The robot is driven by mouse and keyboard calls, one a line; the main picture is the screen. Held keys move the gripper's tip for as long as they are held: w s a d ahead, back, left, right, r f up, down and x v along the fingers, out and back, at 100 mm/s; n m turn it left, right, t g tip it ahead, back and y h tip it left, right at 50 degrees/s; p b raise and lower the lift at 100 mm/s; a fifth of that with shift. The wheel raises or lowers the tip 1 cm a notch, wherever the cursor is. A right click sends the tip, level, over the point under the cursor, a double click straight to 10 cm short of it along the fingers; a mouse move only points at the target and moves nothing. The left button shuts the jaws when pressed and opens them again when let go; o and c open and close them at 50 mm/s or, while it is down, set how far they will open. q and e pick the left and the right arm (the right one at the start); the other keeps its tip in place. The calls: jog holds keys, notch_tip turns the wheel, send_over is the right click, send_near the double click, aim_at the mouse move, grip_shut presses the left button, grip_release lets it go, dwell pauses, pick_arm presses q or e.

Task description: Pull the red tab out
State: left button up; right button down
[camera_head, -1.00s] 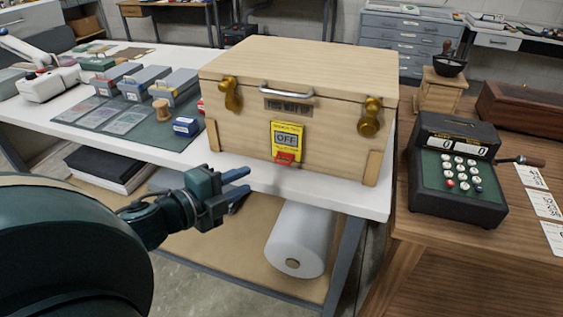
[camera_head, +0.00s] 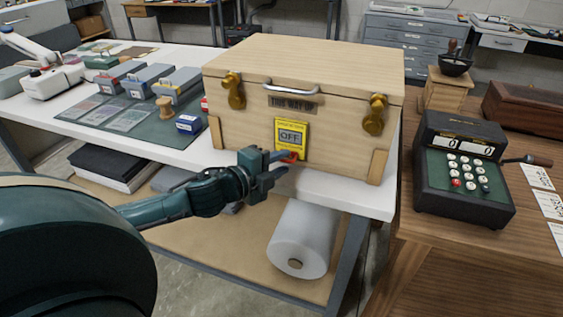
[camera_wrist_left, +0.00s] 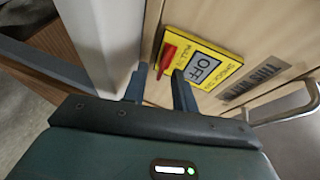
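A pale wooden crate (camera_head: 240,130) stands on the white table. Its front has a yellow label (camera_head: 302,131) reading OFF, with the red tab (camera_head: 290,157) at the label's lower edge. My left gripper (camera_head: 284,161) is at the tab, its fingers partly covering it in the head view. In the left wrist view the fingers (camera_wrist_left: 160,76) are apart, and the red tab (camera_wrist_left: 168,55) projects from the yellow label (camera_wrist_left: 203,68) toward the gap between the fingertips. I cannot tell whether a finger touches it. My right gripper is out of view.
Brass latches (camera_head: 236,93) and a metal handle (camera_head: 292,88) stick out from the crate's front. A dark cash register (camera_head: 463,170) stands on the wooden desk to the right. A white roll (camera_head: 303,240) lies on the shelf below. Small boxes stand on the table at left.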

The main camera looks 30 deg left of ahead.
pick_arm(q)
jog(key=shift+w+d+f, duration=0.1)
jog(key=shift+w, duration=0.3)
jog(key=shift+c, duration=0.5)
grip_shut()
